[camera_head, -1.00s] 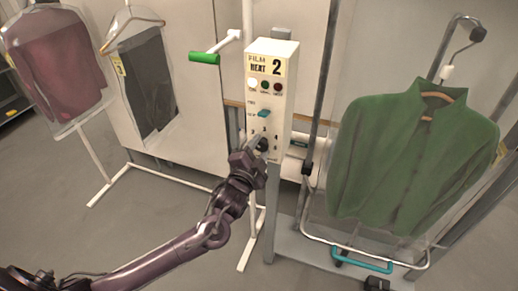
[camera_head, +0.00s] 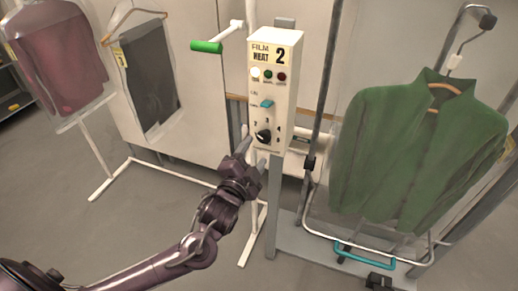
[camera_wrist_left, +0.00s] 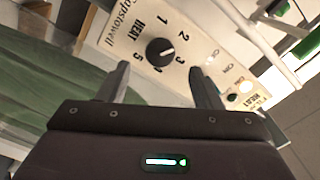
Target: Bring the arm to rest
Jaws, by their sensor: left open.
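My left arm reaches in from the lower left in the head view. Its gripper (camera_head: 248,150) is open and empty, just below and left of the black dial knob (camera_head: 263,136) on the white control box (camera_head: 270,90). In the left wrist view, the two fingers stand apart with the knob (camera_wrist_left: 160,51) beyond and between their tips, and a gap shows between them. The knob's white mark points toward the side of the 2 and 3. My right gripper is not in view.
A green jacket (camera_head: 415,150) hangs on a frame at the right, above a teal handle (camera_head: 365,257). A green-gripped lever (camera_head: 207,47) sticks out left of the box. Bagged maroon (camera_head: 62,55) and dark garments (camera_head: 152,80) hang at the left. The floor at the lower left is open.

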